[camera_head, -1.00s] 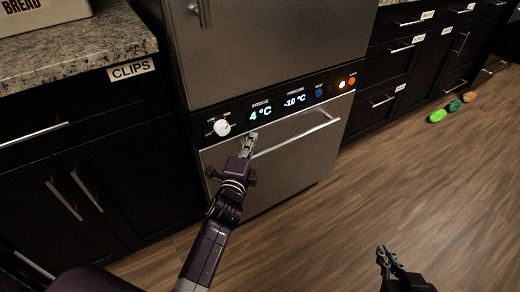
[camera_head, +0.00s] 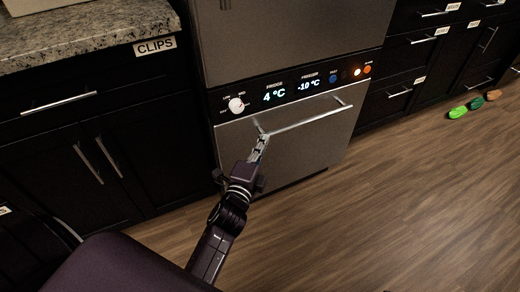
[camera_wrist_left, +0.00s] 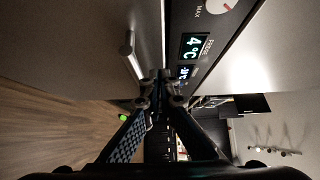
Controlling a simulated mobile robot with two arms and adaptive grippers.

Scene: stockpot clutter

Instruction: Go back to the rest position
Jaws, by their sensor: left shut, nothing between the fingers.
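My left gripper (camera_head: 260,140) is shut and empty in the head view, in front of the lower door of the steel fridge-freezer (camera_head: 290,135), near the left end of its bar handle (camera_head: 310,119). I cannot tell whether it touches the door. In the left wrist view my left gripper's fingertips (camera_wrist_left: 160,76) are together, beside the handle (camera_wrist_left: 129,50) and the control panel (camera_wrist_left: 192,45). The panel reads 4 °C and -10 °C. My right gripper is not in view.
Black cabinets (camera_head: 75,140) stand left under a granite counter (camera_head: 90,35) labelled CLIPS. Black drawers (camera_head: 400,85) stand right. A green object (camera_head: 457,112) and other small items lie on the wooden floor (camera_head: 400,200), which is mostly clear.

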